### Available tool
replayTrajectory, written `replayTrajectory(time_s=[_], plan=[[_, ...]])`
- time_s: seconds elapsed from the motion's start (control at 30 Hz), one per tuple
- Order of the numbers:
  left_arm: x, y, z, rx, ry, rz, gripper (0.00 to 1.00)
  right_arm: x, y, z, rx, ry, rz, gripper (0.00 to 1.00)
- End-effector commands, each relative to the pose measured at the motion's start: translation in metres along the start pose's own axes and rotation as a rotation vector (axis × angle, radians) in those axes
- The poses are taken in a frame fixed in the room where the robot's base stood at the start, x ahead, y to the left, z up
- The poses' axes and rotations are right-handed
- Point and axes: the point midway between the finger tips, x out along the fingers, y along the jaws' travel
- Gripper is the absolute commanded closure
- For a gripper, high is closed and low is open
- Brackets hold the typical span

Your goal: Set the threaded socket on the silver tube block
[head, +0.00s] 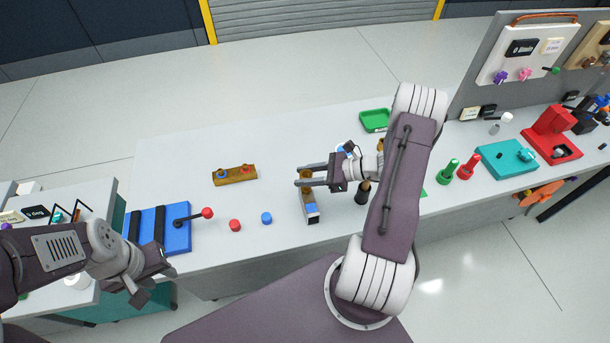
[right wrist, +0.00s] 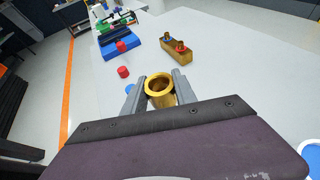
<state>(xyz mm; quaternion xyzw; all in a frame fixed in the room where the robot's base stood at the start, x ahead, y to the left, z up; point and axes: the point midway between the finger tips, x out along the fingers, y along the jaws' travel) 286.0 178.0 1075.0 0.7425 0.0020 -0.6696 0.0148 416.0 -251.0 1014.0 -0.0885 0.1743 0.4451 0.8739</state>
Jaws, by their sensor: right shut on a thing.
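The threaded socket is a hollow gold cylinder (right wrist: 160,86) with an open round mouth, seen in the right wrist view between my right gripper's fingers (right wrist: 157,88). In the head view my right gripper (head: 309,178) is shut on it above the table, and only a little gold (head: 306,173) shows between the fingers. Just in front of and below the fingers lies a narrow block (head: 312,218) with a silvery end and a blue top spot; it looks like the silver tube block, partly hidden by the gripper. My left gripper (head: 149,281) looks open and empty at the lower left.
A gold block (head: 234,177) with red and blue pieces stands to the left. A red cap (head: 235,225), a blue cap (head: 266,218) and a blue lever box (head: 165,232) are nearer. A green tray (head: 375,119) and red and green posts (head: 467,168) stand to the right.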

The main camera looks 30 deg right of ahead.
Motion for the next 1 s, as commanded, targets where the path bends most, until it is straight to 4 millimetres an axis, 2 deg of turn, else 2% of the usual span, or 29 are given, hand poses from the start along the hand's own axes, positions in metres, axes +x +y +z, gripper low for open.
replayTrajectory(time_s=[0.37, 1.0], plan=[[0.001, 0.000, 0.000, 0.000, 0.000, 0.000, 0.64, 0.000, 0.000, 0.000, 0.000, 0.000, 0.000, 1.00], [0.014, 0.000, 0.001, 0.000, 0.000, 0.000, 0.64, 0.006, 0.000, -0.015, 0.000, 0.000, 0.000, 1.00]])
